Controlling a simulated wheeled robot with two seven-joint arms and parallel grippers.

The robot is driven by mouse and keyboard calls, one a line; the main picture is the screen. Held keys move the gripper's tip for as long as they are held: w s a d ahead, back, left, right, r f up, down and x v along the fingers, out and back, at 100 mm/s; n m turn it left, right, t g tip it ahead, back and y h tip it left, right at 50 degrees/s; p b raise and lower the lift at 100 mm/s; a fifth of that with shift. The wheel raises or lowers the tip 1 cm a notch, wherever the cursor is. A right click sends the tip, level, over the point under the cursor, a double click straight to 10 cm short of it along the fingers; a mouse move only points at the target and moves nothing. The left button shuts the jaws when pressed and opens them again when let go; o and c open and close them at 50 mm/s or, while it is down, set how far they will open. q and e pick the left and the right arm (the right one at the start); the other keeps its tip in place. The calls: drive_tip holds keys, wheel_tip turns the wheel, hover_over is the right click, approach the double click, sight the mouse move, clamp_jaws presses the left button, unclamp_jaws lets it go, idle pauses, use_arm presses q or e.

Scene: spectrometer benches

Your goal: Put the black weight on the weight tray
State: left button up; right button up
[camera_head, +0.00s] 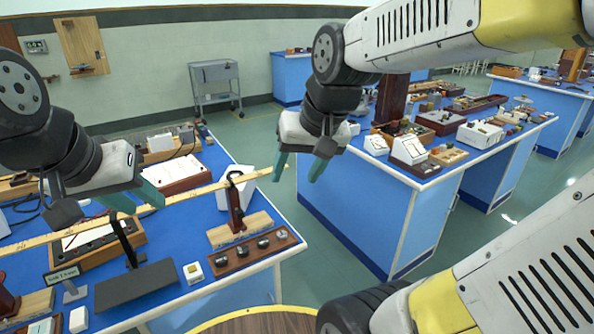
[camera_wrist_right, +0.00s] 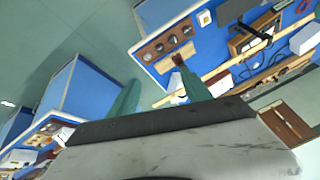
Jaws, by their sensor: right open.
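A brown wooden weight tray (camera_head: 236,265) lies at the front right of the left blue bench, with several dark round weights (camera_head: 263,243) in a row. I cannot tell which one is the black weight. The tray also shows at the top of the right wrist view (camera_wrist_right: 148,54). My right gripper (camera_head: 298,172) is open and empty, in the air beyond the bench's right edge, up and right of the tray. My left gripper (camera_head: 136,203) has its fingers apart over the left bench, near the long wooden beam, with nothing seen between them.
The long beam (camera_head: 205,190) crosses the left bench on a dark red stand (camera_head: 235,207). A second blue bench (camera_head: 350,205) stands right across an open floor gap.

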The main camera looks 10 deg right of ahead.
drive_tip(key=shift+n+t, duration=0.4)
drive_tip(key=shift+t, duration=0.3)
drive_tip(key=s, duration=0.1)
drive_tip(key=s+d, duration=0.1)
drive_tip(key=s, duration=0.1)
drive_tip(key=s+r, duration=0.1)
drive_tip(key=shift+s+d+r, duration=0.1)
drive_tip(key=shift+s+d, duration=0.15)
drive_tip(key=shift+s, duration=0.15)
